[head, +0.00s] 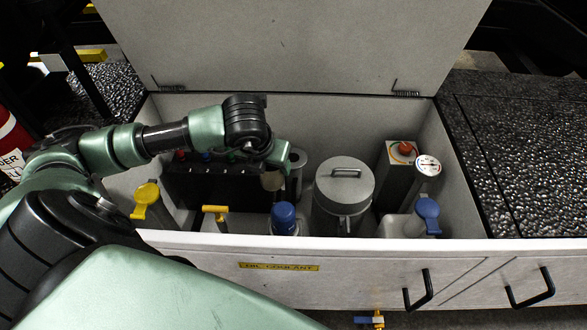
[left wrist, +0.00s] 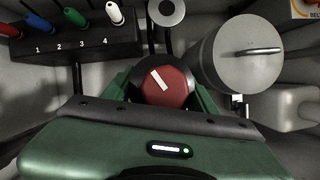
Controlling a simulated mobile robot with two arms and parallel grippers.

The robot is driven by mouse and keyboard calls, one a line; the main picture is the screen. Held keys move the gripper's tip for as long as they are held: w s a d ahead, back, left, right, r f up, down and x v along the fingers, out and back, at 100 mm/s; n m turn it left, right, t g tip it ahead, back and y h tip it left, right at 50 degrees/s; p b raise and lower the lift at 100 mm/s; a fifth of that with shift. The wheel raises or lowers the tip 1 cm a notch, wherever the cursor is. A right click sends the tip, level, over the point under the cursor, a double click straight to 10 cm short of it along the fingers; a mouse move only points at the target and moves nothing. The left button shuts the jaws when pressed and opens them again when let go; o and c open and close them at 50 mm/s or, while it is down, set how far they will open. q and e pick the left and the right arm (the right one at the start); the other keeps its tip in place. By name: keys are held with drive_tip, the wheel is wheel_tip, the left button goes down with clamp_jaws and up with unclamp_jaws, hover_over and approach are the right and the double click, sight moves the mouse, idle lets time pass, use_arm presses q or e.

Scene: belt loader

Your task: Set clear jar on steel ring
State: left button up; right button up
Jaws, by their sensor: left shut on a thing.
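My left gripper (head: 272,168) is over the open bin and shut on a pale, see-through jar (head: 272,181), of which only a small part shows below the fingers. In the left wrist view the held thing shows from above as a dark-rimmed round top with a red face and white bar (left wrist: 166,84), between the green fingers (left wrist: 166,92). A pale ring with a dark centre (left wrist: 180,13) lies just beyond it. I cannot tell whether this is the steel ring. The jar's underside is hidden. My right gripper is not in view.
A lidded grey canister (head: 345,184) stands right of the gripper. A black numbered rack (left wrist: 92,48) with coloured handles is at left. A blue-capped bottle (head: 284,217), a yellow-capped jug (head: 147,194) and a red-knobbed box (head: 402,150) also stand in the bin (head: 170,238).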

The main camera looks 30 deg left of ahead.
sight(273, 182)
use_arm(q)
wheel_tip(273, 182, down, 7)
drive_tip(key=b, duration=0.4)
drive_tip(key=shift+r, duration=0.1)
drive_tip(key=shift+w+b, duration=0.1)
drive_tip(key=shift+b, duration=0.2)
drive_tip(key=w+a+f, duration=0.1)
drive_tip(key=w, duration=0.4)
drive_tip(key=w+a+f, duration=0.1)
drive_tip(key=w+a, duration=0.1)
drive_tip(key=w, duration=0.4)
drive_tip(key=w+a+f, duration=0.1)
drive_tip(key=w+a, duration=0.1)
drive_tip(key=w, duration=0.4)
drive_tip(key=shift+f, duration=0.15)
drive_tip(key=shift+a+f, duration=0.1)
drive_tip(key=shift+f, duration=0.1)
drive_tip(key=o, duration=1.7)
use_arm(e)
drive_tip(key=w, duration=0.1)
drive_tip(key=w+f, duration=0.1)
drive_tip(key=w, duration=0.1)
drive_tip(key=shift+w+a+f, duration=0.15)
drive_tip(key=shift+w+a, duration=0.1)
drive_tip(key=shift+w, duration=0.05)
